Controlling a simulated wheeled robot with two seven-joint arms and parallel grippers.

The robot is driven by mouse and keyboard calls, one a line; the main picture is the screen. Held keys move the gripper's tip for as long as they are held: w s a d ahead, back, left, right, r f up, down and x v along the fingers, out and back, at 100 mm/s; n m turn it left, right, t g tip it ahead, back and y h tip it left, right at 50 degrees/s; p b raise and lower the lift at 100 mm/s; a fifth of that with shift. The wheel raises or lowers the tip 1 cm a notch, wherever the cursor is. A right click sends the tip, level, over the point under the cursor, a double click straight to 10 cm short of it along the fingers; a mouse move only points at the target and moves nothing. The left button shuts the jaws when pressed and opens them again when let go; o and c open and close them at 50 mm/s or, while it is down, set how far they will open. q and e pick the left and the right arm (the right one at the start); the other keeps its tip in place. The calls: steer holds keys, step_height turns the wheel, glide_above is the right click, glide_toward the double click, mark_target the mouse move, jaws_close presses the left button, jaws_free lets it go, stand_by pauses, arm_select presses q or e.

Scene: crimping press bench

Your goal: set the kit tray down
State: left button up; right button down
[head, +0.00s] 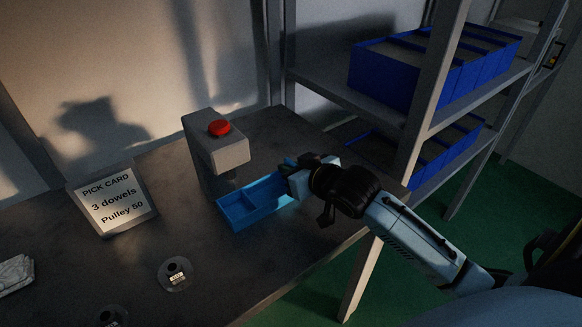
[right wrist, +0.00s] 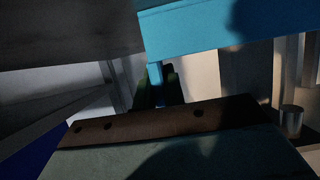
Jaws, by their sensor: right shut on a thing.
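The kit tray (head: 238,216) is a blue open box with dividers, just in front of the press on the bench. The parts of its compartments that show look empty. My right gripper (head: 287,174) is shut on the tray's right end; the fingertips are mostly hidden. In the right wrist view the tray (right wrist: 225,32) fills the upper right as a blue wall, close to the dark fingers (right wrist: 158,88). I cannot tell whether the tray's underside touches the bench. My left gripper is not in view.
The press (head: 220,150) with a red button (head: 219,128) stands behind the tray. A pick card (head: 112,202), a round pulley (head: 175,274) and another round part (head: 112,317) are on the bench (head: 215,285). A shelf post (head: 432,80) and blue bins (head: 385,75) stand at right.

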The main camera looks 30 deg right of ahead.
steer(key=c, duration=1.5)
jaws_free()
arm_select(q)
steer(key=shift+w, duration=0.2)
